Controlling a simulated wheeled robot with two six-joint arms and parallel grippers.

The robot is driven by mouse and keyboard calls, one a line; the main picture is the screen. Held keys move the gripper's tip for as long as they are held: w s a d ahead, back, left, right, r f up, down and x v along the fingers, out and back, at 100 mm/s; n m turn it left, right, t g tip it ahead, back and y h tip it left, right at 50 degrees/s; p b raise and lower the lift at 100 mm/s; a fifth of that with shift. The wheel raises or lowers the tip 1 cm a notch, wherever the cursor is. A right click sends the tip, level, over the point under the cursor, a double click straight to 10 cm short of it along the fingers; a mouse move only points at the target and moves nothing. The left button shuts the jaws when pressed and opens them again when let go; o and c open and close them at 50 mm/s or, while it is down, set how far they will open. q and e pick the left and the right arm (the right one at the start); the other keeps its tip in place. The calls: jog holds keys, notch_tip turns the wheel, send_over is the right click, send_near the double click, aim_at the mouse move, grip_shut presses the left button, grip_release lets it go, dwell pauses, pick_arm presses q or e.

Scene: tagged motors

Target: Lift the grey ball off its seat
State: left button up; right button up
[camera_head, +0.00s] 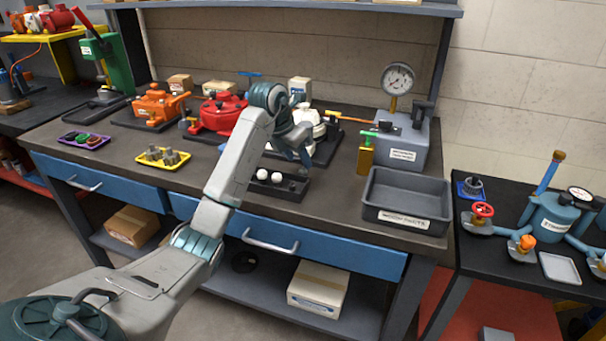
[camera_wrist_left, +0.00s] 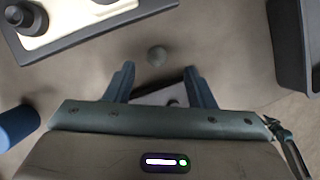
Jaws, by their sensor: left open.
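A small grey ball (camera_wrist_left: 157,55) shows in the left wrist view, just beyond my fingertips and roughly centred between them. What it rests on cannot be made out there. My left gripper (camera_wrist_left: 160,76) is open, with nothing between its fingers; part of a dark tray (camera_wrist_left: 150,97) with a round dark spot shows between them. I cannot pick out the grey ball in the head view. My right gripper is not in view.
A grey open bin (camera_head: 408,198) stands right of the tray. Red (camera_head: 222,112) and orange (camera_head: 160,105) housings and a yellow tray (camera_head: 162,156) are to the left. The bench front is clear.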

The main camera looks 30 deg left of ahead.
aim_at(302, 169)
pick_arm(q)
jog(key=p+x, duration=0.1)
jog(key=x, duration=0.4)
jog(key=shift+a, duration=0.2)
jog(key=shift+s, duration=0.1)
jog(key=c, duration=1.1)
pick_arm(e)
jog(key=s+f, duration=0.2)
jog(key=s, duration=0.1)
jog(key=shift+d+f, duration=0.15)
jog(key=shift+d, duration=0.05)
